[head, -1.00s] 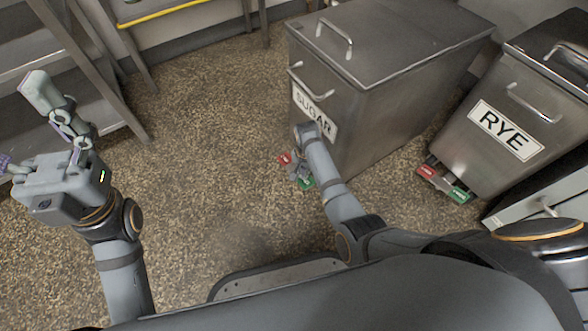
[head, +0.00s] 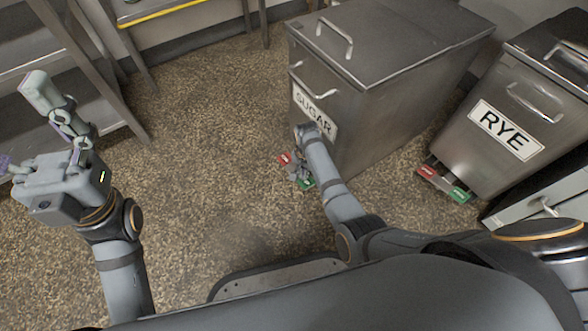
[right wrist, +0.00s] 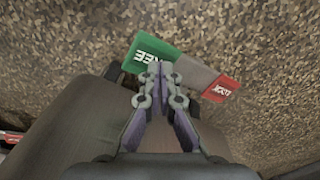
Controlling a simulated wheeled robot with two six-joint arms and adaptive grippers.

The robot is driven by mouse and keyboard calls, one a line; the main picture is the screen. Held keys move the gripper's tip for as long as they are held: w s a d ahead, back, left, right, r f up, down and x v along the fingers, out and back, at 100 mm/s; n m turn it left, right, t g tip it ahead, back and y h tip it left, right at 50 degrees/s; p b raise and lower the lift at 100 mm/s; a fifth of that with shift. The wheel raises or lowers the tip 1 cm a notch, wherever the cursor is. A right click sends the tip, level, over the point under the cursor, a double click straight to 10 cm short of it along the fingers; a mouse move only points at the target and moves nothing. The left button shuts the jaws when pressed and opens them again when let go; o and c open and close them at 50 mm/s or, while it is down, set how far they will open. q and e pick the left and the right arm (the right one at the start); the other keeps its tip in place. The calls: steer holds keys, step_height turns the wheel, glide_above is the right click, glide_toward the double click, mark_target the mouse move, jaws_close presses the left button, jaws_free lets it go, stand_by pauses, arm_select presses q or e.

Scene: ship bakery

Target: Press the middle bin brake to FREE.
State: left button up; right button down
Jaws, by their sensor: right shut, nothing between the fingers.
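The SUGAR bin (head: 395,75) is a steel bin with a lid and handles. At its foot is a brake pedal with a red end (head: 284,158) and a green end (head: 307,184). In the right wrist view, the green end (right wrist: 150,54) reads FREE and the red end (right wrist: 221,90) reads LOCK. My right gripper (right wrist: 161,70) is shut and empty, its tips over the inner part of the green end; contact cannot be told. In the head view my right forearm partly hides it. My left gripper (head: 22,124) is open and empty at the left.
The RYE bin (head: 490,120) stands to the right, with its own red and green pedal (head: 445,183). Another steel unit (head: 535,205) is at the right edge. A metal shelf rack (head: 85,65) stands at the left. The speckled floor between is clear.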

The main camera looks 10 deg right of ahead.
steer(key=shift+f+b, duration=0.85)
steer(key=shift+f, duration=0.85)
stand_by(0.5)
step_height(320, 180, up, 2)
steer(key=p, duration=0.2)
steer(key=shift+r+p, duration=0.2)
steer(key=shift+p, duration=0.15)
steer(key=shift+r+p, duration=0.95)
steer(key=shift+p, duration=0.25)
step_height(320, 180, up, 3)
steer(key=p, duration=0.3)
steer(key=shift+p, duration=0.3)
steer(key=shift+f, duration=0.1)
